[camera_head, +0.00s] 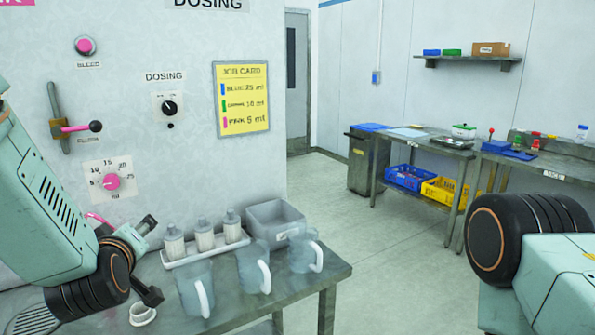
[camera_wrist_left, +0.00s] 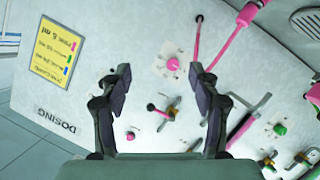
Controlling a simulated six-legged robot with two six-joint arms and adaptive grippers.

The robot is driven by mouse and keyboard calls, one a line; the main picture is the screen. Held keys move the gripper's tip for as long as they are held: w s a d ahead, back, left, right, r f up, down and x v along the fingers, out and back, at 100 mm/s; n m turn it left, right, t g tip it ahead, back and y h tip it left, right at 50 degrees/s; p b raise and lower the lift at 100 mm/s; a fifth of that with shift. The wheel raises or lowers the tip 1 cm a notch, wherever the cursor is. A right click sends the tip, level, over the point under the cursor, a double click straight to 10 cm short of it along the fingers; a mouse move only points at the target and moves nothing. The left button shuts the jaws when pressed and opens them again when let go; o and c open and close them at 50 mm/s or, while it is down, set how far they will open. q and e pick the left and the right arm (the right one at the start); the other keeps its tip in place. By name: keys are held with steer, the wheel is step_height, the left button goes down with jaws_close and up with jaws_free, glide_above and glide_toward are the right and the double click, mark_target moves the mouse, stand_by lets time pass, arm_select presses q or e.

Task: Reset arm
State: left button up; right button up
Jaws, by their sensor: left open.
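My left gripper (camera_wrist_left: 160,95) is open and empty in the left wrist view, its two dark fingers spread in front of the white dosing panel (camera_wrist_left: 110,60). In the head view my left arm comes in from the left, and the left gripper (camera_head: 150,258) is low near the table's left part, partly hidden by its own wrist. My right arm's dark joint shows at the right of the head view; its gripper is out of frame. The panel (camera_head: 200,70) carries a pink-handled lever (camera_head: 80,127), a black dosing knob (camera_head: 168,107) and a pink dial (camera_head: 112,182).
A metal table (camera_head: 320,278) holds several clear jugs (camera_head: 254,268), a tray (camera_head: 190,259) of bottles and a grey bin (camera_head: 276,217). A white ring-shaped piece (camera_head: 142,314) sits near my left wrist. Side benches (camera_head: 455,150) stand at the back right. The floor between is clear.

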arm_select(q)
steer(key=s+d+f+m+g+h+b, duration=0.15)
steer(key=s+f, duration=0.25)
steer(key=f, duration=0.4)
steer(key=s+d+f+m+g+h+b, duration=0.1)
steer(key=s+d+f+m+g, duration=0.2)
steer(key=f, duration=0.6)
steer(key=s+f+m+g+h+b, duration=0.1)
steer(key=s+f+m+g, duration=0.15)
steer(key=s+f, duration=0.4)
steer(key=s+d+f+m+g+b, duration=0.1)
steer(key=s+f+g+b, duration=0.1)
steer(key=s+f, duration=0.8)
steer(key=s+d+f+m+g+h+b, duration=0.1)
steer(key=s+f+g+b, duration=0.2)
steer(key=s+f, duration=0.8)
steer(key=s+g, duration=0.1)
steer(key=s, duration=0.2)
steer(key=shift+d+m+g, duration=0.4)
steer(key=shift+w+a+h, duration=0.1)
steer(key=shift+w+h, duration=0.05)
steer(key=shift+h, duration=0.1)
steer(key=shift+c, duration=0.7)
steer(key=c, duration=0.3)
steer(key=shift+s, duration=0.2)
steer(key=shift+c, duration=0.4)
